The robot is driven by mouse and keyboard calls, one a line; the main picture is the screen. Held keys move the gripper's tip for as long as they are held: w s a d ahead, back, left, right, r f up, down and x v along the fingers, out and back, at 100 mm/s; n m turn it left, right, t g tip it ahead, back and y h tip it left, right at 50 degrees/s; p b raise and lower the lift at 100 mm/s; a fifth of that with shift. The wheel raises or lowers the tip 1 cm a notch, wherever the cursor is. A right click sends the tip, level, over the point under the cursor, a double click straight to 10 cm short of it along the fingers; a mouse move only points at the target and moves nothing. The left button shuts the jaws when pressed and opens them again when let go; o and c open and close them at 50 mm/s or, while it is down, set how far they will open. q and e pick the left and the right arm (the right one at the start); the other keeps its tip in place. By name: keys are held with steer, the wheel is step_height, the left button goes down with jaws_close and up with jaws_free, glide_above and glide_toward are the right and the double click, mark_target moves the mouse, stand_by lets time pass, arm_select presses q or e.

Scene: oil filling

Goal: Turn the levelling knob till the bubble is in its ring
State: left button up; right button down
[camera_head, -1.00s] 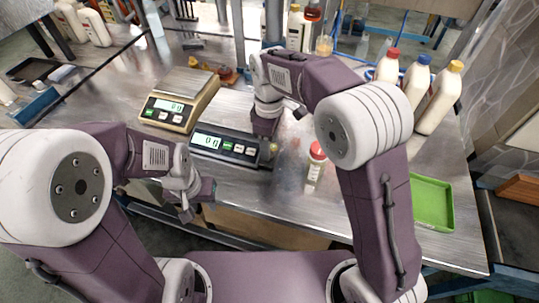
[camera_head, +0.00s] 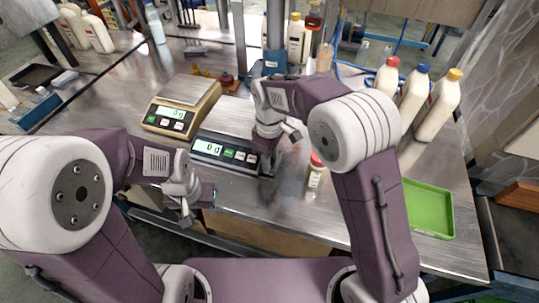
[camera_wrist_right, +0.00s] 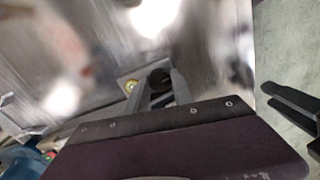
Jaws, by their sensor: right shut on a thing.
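The black scale (camera_head: 222,155) with a lit display stands near the table's front edge in the head view. My right gripper (camera_head: 268,168) is at its front right corner. In the right wrist view, my right gripper (camera_wrist_right: 158,90) is shut on a dark round knob (camera_wrist_right: 159,77), the levelling knob. Beside it is the small yellow-green bubble level (camera_wrist_right: 131,86); it is too small to tell where the bubble sits in its ring. In the head view the right gripper and arm hide the knob and level. My left gripper (camera_head: 200,206) is open and empty in front of the table edge.
A tan scale (camera_head: 182,104) stands behind left of the black one. A small red-capped bottle (camera_head: 316,176) is close to the right of my right gripper. Several large white bottles (camera_head: 437,105) and a green tray (camera_head: 428,208) are at the right.

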steer(key=shift+r+m, duration=0.25)
steer(key=shift+m, duration=0.15)
steer(key=shift+f, duration=0.25)
steer(key=c, duration=1.1)
jaws_free()
arm_select(q)
steer(key=shift+r, duration=0.6)
step_height(320, 180, up, 2)
steer(key=shift+r+p, duration=0.1)
steer(key=shift+p, duration=1.1)
arm_select(e)
step_height(320, 180, up, 9)
steer(key=shift+r, duration=0.1)
